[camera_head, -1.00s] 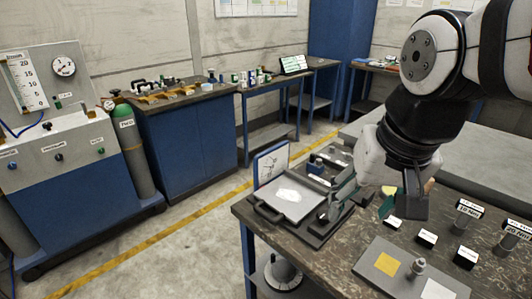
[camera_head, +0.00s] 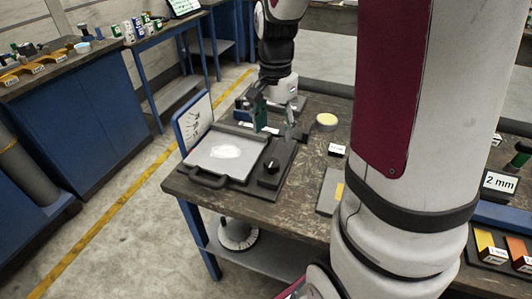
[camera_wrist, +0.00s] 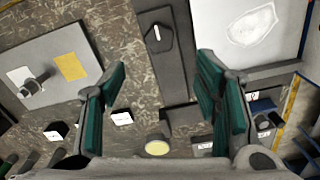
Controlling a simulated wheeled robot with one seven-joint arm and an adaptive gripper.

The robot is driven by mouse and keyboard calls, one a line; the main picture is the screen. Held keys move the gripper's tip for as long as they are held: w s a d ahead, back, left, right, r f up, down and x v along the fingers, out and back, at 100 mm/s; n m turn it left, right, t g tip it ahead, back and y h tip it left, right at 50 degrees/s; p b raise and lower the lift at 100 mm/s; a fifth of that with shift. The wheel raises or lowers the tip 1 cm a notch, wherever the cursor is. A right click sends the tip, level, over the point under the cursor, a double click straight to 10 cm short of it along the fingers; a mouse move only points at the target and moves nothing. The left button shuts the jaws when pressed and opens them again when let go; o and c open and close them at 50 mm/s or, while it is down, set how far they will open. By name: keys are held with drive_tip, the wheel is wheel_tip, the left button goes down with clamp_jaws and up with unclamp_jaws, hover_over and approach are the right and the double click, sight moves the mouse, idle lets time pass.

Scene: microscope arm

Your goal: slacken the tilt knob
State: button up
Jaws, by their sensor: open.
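The tilt knob, a black knob (camera_head: 271,167) with a white line, sits on the dark base right of a light tilting plate (camera_head: 225,152). My gripper (camera_head: 274,119) is open and empty, above the far end of the base and apart from the knob. In the wrist view its green-padded fingers (camera_wrist: 160,78) are spread wide, and the knob lies beyond the gap between them.
A grey board with a yellow square (camera_wrist: 71,67) and a metal post (camera_wrist: 36,84) lies beside the base. A yellow-topped disc (camera_head: 326,121) and small labelled blocks (camera_head: 337,150) stand nearby. My arm covers the table's right part in the head view.

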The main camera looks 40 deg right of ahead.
sight(273, 161)
wheel_tip(273, 161, down, 10)
drive_tip(key=shift+f+b, duration=0.15)
drive_tip(key=shift+b, duration=0.45)
drive_tip(key=c, duration=1.1)
